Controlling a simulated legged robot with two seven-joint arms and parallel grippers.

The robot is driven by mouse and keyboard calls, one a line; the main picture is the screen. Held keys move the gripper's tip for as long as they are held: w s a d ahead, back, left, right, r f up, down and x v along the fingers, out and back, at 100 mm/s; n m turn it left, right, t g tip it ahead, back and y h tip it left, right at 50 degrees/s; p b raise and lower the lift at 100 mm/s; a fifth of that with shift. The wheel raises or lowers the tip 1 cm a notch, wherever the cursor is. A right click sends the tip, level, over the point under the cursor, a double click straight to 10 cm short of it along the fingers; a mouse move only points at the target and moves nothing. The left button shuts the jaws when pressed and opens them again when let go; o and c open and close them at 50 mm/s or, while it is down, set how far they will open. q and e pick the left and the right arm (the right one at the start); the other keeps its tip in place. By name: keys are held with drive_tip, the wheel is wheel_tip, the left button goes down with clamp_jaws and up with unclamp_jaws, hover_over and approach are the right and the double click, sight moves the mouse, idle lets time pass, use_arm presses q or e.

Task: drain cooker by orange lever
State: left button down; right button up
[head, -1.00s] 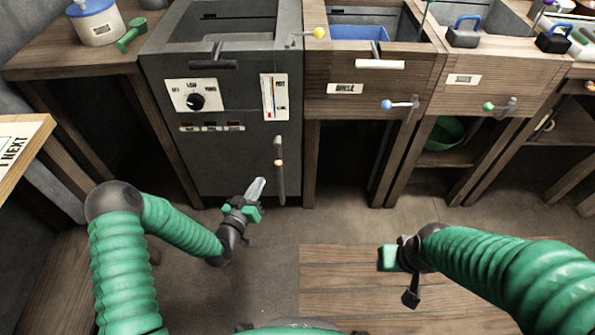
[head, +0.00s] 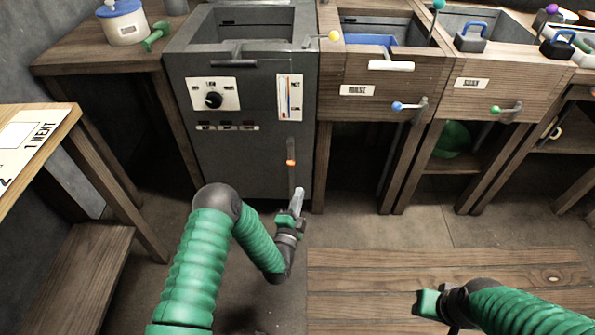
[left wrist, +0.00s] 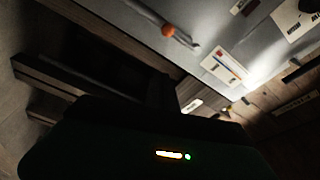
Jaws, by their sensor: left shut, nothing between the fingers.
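The cooker (head: 235,160) is a dark grey metal cabinet with an open basin, a dial and a gauge on its front. Its orange lever (head: 291,162), a dark upright bar with an orange knob, is low on the right of the front; the orange knob (left wrist: 168,30) also shows near the top of the left wrist view. My left gripper (head: 297,203) is shut and empty, pointing up just below the lever in the head view. Contact cannot be told. My right gripper (head: 420,303) is low at the right, away from the cooker; its fingers are unclear.
Wooden stations with a blue-knobbed lever (head: 398,106) and a green-knobbed lever (head: 495,109) stand to the right. A wooden table (head: 55,140) with a sign is at the left. A white pot (head: 125,25) is on the back-left bench. Floor before the cooker is open.

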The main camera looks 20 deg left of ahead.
sight(291, 163)
use_arm(q)
drive_tip(key=w+a+b, duration=0.4)
drive_tip(key=w+b, duration=0.3)
drive_tip(key=w, duration=0.3)
drive_tip(key=shift+w+a+f+b, duration=0.15)
drive_tip(key=shift+w+f+b, duration=0.05)
drive_tip(key=shift+w+b, duration=0.15)
drive_tip(key=m+p, duration=0.1)
drive_tip(key=p, duration=0.1)
drive_tip(key=a+m+p, duration=0.2)
drive_tip(key=p, duration=0.1)
drive_tip(key=shift+s+a+r+m+g+p, duration=0.15)
drive_tip(key=shift+s+r+m+g+p, duration=0.1)
drive_tip(key=shift+s+m+g+p, duration=0.15)
drive_tip(key=s+a+r+m+g+y+p, duration=0.2)
drive_tip(key=a+r+m+p, duration=0.3)
drive_tip(key=m, duration=0.7)
drive_tip(key=shift+a+r+m+g+p, duration=0.5)
drive_tip(key=shift+a+p, duration=0.5)
drive_tip(key=shift+p, duration=0.55)
